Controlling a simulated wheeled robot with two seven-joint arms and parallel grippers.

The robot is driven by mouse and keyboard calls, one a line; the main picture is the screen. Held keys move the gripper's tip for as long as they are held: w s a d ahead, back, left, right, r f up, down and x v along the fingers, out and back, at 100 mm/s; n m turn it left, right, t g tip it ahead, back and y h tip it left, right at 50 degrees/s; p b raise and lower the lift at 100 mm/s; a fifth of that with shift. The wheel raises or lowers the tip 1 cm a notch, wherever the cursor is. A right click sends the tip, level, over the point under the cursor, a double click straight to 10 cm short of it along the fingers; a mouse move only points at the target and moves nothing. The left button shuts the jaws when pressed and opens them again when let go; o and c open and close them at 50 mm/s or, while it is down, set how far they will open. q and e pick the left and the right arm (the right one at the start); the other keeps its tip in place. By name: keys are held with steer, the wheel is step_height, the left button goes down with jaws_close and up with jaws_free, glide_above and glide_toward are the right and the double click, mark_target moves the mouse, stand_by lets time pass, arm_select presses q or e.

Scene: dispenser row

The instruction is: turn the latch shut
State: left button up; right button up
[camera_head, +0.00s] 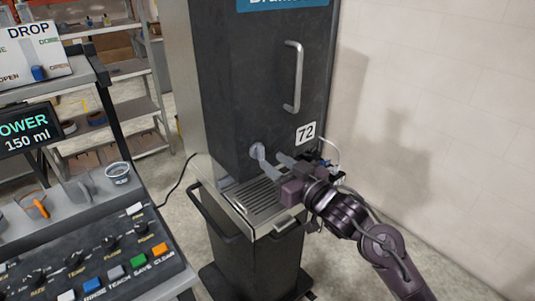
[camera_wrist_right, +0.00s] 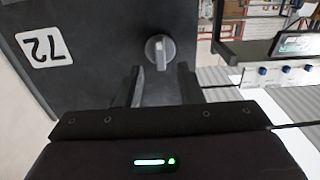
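The latch is a grey knob with a bar handle (camera_head: 258,151) on the lower front of a tall dark cabinet (camera_head: 262,90). It also shows in the right wrist view (camera_wrist_right: 160,50), its bar pointing toward my gripper. My right gripper (camera_head: 273,166) is just in front of the latch. In the wrist view the two fingers (camera_wrist_right: 159,82) stand apart, with the knob ahead of the gap between them. Nothing is held, and I cannot tell whether a finger touches the bar. My left gripper is not in view.
A metal drip tray (camera_head: 262,200) sits below the latch, close under my right gripper. A vertical handle (camera_head: 293,77) and a "72" label (camera_head: 305,132) are on the cabinet. A control panel with coloured buttons (camera_head: 116,272) stands at left. A bare wall (camera_head: 440,90) is at right.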

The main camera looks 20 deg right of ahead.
mark_target(263, 154)
steer(key=shift+p+x, duration=0.4)
steer(key=shift+x, duration=1.4)
jaws_close()
